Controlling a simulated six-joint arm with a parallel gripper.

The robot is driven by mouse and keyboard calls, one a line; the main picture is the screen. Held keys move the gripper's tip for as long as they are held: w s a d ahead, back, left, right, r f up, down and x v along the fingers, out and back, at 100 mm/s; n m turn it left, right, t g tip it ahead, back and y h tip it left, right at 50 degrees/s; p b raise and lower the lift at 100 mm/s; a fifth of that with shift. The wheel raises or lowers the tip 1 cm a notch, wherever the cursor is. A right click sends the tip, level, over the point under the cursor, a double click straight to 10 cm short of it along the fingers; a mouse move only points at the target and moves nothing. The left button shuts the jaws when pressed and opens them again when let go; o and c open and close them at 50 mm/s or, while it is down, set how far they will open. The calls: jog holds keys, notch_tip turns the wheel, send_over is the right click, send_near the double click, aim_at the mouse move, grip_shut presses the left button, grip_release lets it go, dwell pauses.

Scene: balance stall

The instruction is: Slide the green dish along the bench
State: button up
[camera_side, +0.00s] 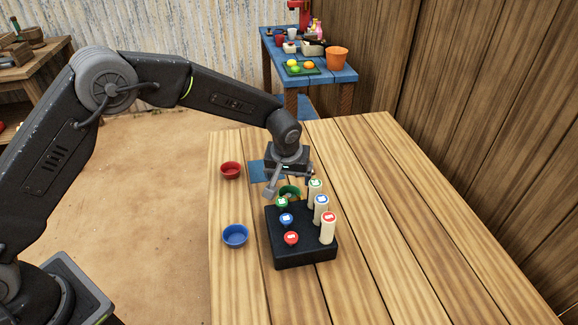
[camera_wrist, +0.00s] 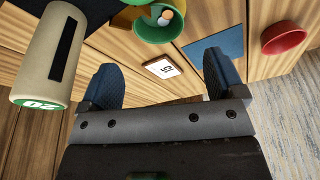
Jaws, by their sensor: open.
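The green dish (camera_side: 290,190) sits on the bench behind the black block, partly hidden by my gripper (camera_side: 287,181) in the side view. In the wrist view the green dish (camera_wrist: 150,32) is at the top centre and holds a few small pale and orange pieces. My gripper (camera_wrist: 162,64) is open, its fingers spread wide and empty. The dish lies beyond the fingertips, not between them. A gap between fingers and dish shows in the wrist view; their height difference is hard to tell.
A black block (camera_side: 303,254) with coloured buttons and cream cylinders (camera_side: 327,230) stands close by the dish. A red dish (camera_side: 231,170), a blue dish (camera_side: 235,237) and a blue patch (camera_side: 262,173) are on the left. A small white card (camera_wrist: 163,68) lies near. The bench's right side is clear.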

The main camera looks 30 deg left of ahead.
aim_at(289, 192)
jog(key=x, duration=0.3)
jog(key=s+x, duration=0.1)
jog(key=x, duration=0.1)
jog(key=shift+w+d+f, duration=0.1)
jog(key=shift+d+f, duration=0.1)
jog(key=shift+f, duration=0.25)
jog(key=shift+w+a+f, duration=0.1)
jog(key=shift+w+f, duration=0.1)
jog(key=shift+f, duration=0.45)
jog(key=c, duration=0.9)
jog(key=shift+w+a, duration=1.05)
jog(key=shift+a, duration=1.05)
jog(key=shift+w+a, duration=1)
jog(key=shift+a, duration=1.1)
jog(key=shift+w+a, duration=1.05)
jog(key=shift+a, duration=1.05)
jog(key=shift+c, duration=0.3)
jog(key=o, duration=1)
jog(key=shift+r, duration=0.1)
